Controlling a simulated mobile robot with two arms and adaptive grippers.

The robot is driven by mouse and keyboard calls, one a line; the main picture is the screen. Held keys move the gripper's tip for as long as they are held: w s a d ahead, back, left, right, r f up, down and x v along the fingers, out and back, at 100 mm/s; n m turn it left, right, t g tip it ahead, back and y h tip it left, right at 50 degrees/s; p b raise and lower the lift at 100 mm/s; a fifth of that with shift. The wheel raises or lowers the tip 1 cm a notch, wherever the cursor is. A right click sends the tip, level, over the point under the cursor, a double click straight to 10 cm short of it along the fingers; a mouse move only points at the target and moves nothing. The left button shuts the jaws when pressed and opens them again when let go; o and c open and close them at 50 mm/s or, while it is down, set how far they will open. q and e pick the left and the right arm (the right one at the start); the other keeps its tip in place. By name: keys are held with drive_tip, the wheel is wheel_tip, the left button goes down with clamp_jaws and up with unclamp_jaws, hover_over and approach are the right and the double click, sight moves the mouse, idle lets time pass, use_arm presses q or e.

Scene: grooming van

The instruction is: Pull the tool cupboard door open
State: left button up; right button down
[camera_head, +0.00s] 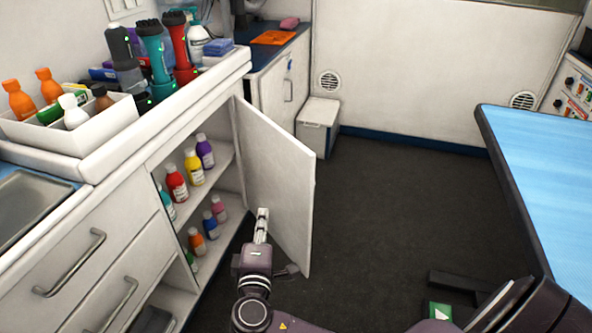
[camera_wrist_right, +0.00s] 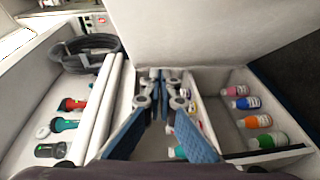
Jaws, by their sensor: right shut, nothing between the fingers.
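The tool cupboard door (camera_head: 277,180) is white and stands swung well out from the cupboard (camera_head: 198,195), hinged on its far side. The open cupboard shows two shelves with several coloured bottles. My right gripper (camera_head: 262,218) is shut and empty, in front of the cupboard opening on the door's inner side. Its fingertips overlap the lower door in the head view; I cannot tell whether they touch it. In the right wrist view the fingers (camera_wrist_right: 161,76) point toward the white door panel (camera_wrist_right: 200,35), with the shelves to the right. My left gripper is not in view.
A counter with a white bottle tray (camera_head: 92,138) and a metal tray (camera_head: 32,208) runs along the left. Drawers with bar handles (camera_head: 75,262) are nearer. A blue-topped table (camera_head: 545,170) stands at right. Dark floor (camera_head: 390,200) between is mostly clear.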

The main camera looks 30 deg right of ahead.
wheel_tip(320, 180, up, 2)
drive_tip(key=s+d+h, duration=0.2)
drive_tip(key=d, duration=0.1)
drive_tip(key=m+g+b, duration=0.1)
approach(301, 169)
drive_tip(key=w, duration=0.4)
drive_tip(key=d, duration=0.2)
drive_tip(key=shift+w+d+f+h+b, duration=0.3)
drive_tip(key=shift+w+b, duration=0.05)
drive_tip(key=shift+b, duration=0.05)
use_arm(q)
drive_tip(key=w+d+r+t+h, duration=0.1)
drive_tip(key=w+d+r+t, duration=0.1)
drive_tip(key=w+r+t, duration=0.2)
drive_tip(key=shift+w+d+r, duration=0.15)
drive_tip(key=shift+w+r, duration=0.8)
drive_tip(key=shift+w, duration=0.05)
use_arm(e)
drive_tip(key=shift+d, duration=0.55)
